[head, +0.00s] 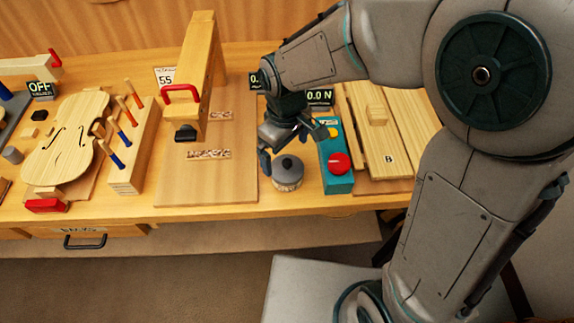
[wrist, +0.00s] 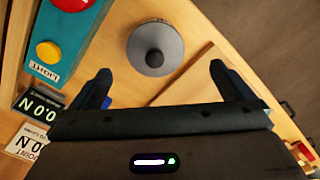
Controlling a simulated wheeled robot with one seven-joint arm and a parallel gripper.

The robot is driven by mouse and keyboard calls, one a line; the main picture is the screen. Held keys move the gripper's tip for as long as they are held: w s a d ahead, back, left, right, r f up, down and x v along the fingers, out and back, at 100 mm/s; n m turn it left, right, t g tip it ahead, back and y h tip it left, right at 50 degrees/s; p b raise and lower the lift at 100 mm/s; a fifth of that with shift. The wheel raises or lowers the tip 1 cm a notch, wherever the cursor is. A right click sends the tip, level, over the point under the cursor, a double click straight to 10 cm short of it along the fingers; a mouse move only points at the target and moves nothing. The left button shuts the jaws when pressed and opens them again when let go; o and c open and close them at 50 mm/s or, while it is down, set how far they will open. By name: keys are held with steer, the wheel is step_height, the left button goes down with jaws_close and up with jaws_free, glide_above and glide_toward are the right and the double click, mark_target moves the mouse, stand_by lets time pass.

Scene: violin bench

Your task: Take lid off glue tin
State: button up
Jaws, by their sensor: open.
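The glue tin (head: 288,183) stands on the bench near its front edge, with its grey lid (head: 287,164) and dark knob on top. In the wrist view the round lid (wrist: 168,47) with its knob shows beyond my fingertips, roughly midway between them, and hides most of the tin. My gripper (head: 284,150) is above the tin and slightly to its back, pointing down; it also shows in the wrist view (wrist: 162,80). Its fingers are apart, with nothing between them, and I see no contact with the lid.
A teal box (head: 334,165) with a red button stands close to the tin's right. A wooden board (head: 205,185) lies to the left, under a wooden arm with a red handle (head: 181,92). A tool block (head: 130,160) and a violin body (head: 67,137) are further left.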

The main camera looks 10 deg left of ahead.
mark_target(287, 161)
steer(key=shift+w+f+p, duration=0.2)
steer(key=shift+f, duration=1.3)
steer(key=shift+w+f+p, duration=0.15)
steer(key=shift+f, duration=1.35)
steer(key=c, duration=1)
